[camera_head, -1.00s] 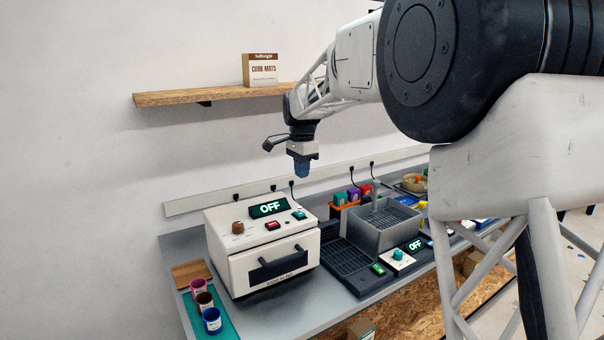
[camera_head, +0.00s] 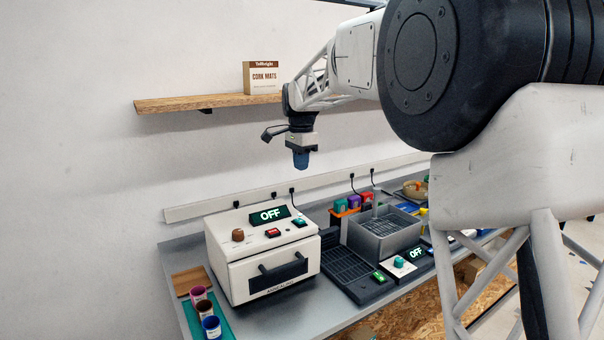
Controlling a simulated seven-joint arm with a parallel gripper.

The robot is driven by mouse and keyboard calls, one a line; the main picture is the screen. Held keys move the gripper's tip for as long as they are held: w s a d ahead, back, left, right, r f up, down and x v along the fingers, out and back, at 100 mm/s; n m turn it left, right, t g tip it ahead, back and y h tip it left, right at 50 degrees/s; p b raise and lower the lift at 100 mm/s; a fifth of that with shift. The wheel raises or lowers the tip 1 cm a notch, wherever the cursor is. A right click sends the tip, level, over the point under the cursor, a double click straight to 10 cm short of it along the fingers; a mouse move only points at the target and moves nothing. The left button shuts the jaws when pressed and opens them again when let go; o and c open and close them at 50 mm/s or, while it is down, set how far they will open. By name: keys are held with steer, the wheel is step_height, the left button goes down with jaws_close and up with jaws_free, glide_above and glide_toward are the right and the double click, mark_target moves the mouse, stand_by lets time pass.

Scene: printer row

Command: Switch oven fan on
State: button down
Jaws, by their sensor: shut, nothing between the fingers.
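The oven (camera_head: 240,275) is a white box with a dark front handle, standing on the grey bench. Its sloped top carries a display (camera_head: 270,215) reading OFF, a brown knob (camera_head: 238,235), a red switch (camera_head: 272,233) and a green switch (camera_head: 299,222). The labels by these controls are too small to read, so I cannot tell which one is the fan. My gripper (camera_head: 301,162) points down with blue fingertips shut and empty. It hangs in the air above the oven's right rear, clear of the controls.
Right of the oven stand a dark grated tray (camera_head: 350,268), a grey basin (camera_head: 385,243) and a second panel with a green knob (camera_head: 398,262). Several small cups (camera_head: 205,309) stand at front left. A wooden shelf (camera_head: 170,104) with a box (camera_head: 262,77) is on the wall behind.

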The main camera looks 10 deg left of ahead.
step_height(320, 180, up, 10)
steer(key=w+a, duration=0.1)
steer(key=shift+f, duration=0.15)
steer(key=shift+w+a, duration=0.1)
stand_by(0.4)
steer(key=s+d+f+n+t, duration=0.1)
steer(key=s+d+f+n, duration=0.1)
steer(key=s+d, duration=1)
steer(key=s+d+f+n, duration=0.1)
steer(key=s+d+n, duration=0.1)
steer(key=s+d, duration=1.05)
steer(key=s+d+f+n, duration=0.1)
steer(key=s+d+f, duration=0.4)
steer(key=s, duration=0.4)
steer(key=s+d+f+n+t, duration=0.1)
steer(key=s+d+f+n, duration=0.1)
steer(key=s+d+f, duration=0.4)
steer(key=s+d+f+n, duration=0.1)
steer(key=s+d+f, duration=0.4)
steer(key=s, duration=0.7)
step_height(320, 180, down, 3)
steer(key=shift+s+d+r+n+t, duration=0.2)
steer(key=shift+s+n+t, duration=0.1)
steer(key=shift+n, duration=0.1)
